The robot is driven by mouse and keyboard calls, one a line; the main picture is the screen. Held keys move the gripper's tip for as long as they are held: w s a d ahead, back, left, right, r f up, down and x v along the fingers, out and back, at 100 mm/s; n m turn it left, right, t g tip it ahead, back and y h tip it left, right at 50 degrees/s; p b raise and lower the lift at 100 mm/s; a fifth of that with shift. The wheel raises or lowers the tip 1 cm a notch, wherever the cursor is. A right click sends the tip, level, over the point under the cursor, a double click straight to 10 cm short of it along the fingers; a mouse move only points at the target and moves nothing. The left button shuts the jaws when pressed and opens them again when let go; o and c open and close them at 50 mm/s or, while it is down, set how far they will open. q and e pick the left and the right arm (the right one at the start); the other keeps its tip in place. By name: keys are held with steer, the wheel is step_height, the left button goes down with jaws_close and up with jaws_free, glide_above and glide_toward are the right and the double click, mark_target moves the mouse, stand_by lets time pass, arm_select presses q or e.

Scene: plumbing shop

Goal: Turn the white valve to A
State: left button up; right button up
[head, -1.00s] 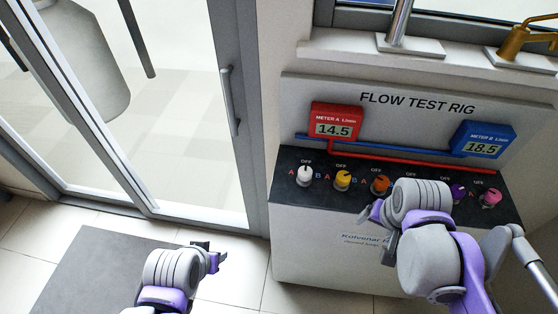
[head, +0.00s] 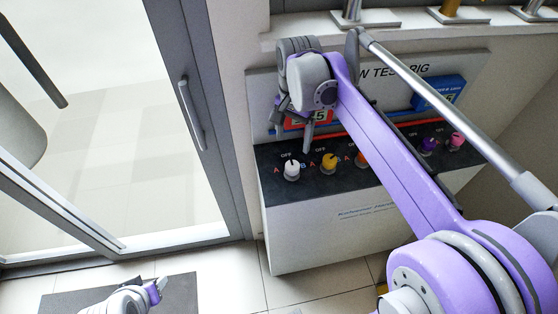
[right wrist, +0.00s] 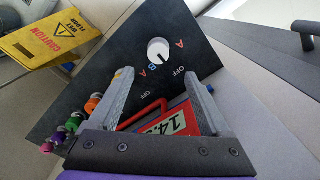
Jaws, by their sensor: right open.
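The white valve (head: 291,170) is a round knob at the left end of the black top of the flow test rig. A red A is on its left, a blue B on its right and OFF behind it. It also shows in the right wrist view (right wrist: 158,52), ahead of the fingertips. My right gripper (head: 296,138) is above and behind the white valve, apart from it. In the right wrist view its two fingers (right wrist: 158,85) are spread with nothing between them at the tips. My left gripper (head: 155,289) is low at the bottom left; its jaws are too small to read.
A yellow valve (head: 329,163) and an orange valve (head: 362,160) stand to the right, then purple (head: 428,145) and pink (head: 456,140) ones. The red meter (head: 308,120) is partly hidden by my right gripper. A yellow caution sign (right wrist: 45,38) shows in the right wrist view.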

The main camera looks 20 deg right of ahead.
mark_target(292, 165)
step_height(292, 165, down, 11)
steer(key=shift+s+d+r+b, duration=0.1)
steer(key=shift+d+r+b, duration=0.1)
steer(key=shift+b, duration=0.15)
steer(key=shift+a, duration=0.1)
jaws_close()
stand_by(0.3)
